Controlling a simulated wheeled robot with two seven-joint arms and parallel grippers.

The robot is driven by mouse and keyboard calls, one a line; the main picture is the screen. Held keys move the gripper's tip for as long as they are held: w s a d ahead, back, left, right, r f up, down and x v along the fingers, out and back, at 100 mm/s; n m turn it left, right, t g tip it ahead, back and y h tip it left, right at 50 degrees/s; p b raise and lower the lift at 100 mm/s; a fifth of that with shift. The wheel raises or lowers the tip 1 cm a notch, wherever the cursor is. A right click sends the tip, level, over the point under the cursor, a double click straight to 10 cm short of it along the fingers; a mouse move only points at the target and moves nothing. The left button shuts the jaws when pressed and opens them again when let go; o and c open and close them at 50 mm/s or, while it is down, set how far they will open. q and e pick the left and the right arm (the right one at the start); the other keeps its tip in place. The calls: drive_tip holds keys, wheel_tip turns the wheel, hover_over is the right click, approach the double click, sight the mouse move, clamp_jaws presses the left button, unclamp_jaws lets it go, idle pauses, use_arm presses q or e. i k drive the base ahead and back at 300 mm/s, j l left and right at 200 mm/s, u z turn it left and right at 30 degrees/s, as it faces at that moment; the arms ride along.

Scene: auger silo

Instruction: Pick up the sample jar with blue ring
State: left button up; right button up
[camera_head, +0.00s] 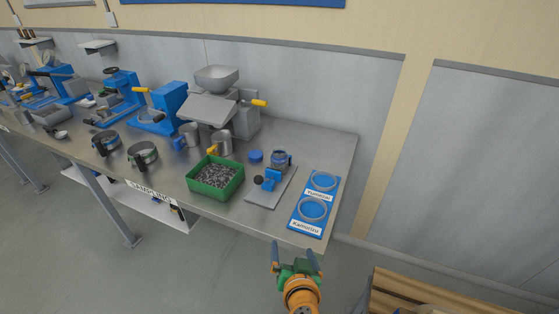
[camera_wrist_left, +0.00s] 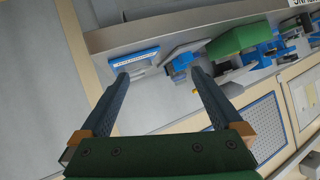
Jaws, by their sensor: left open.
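A small grey jar with a blue band (camera_head: 281,158) sits in or on a blue clamp-like fixture (camera_head: 272,175) with a black knob, on a metal base plate near the right end of the bench. I cannot clearly tell whether the fixture grips it. My left gripper (camera_head: 294,256) is open and empty, in front of the bench's right end and apart from the jar. In the left wrist view its two dark fingers (camera_wrist_left: 158,78) are spread wide with nothing between them. The jar cannot be made out clearly there. My right gripper is not in view.
A blue mat (camera_head: 300,219) with two round ring marks lies at the bench's right end. A green tray of dark grains (camera_head: 216,195), a blue lid (camera_head: 256,156) and metal cups stand left of the fixture. A grey hopper machine (camera_head: 217,78) stands behind. Wooden slats (camera_head: 420,290) are at lower right.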

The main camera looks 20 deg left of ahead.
sight(280, 158)
drive_tip(key=i+j, duration=0.3)
drive_tip(key=i, duration=0.15)
drive_tip(key=i+j, duration=0.35)
drive_tip(key=i, duration=0.1)
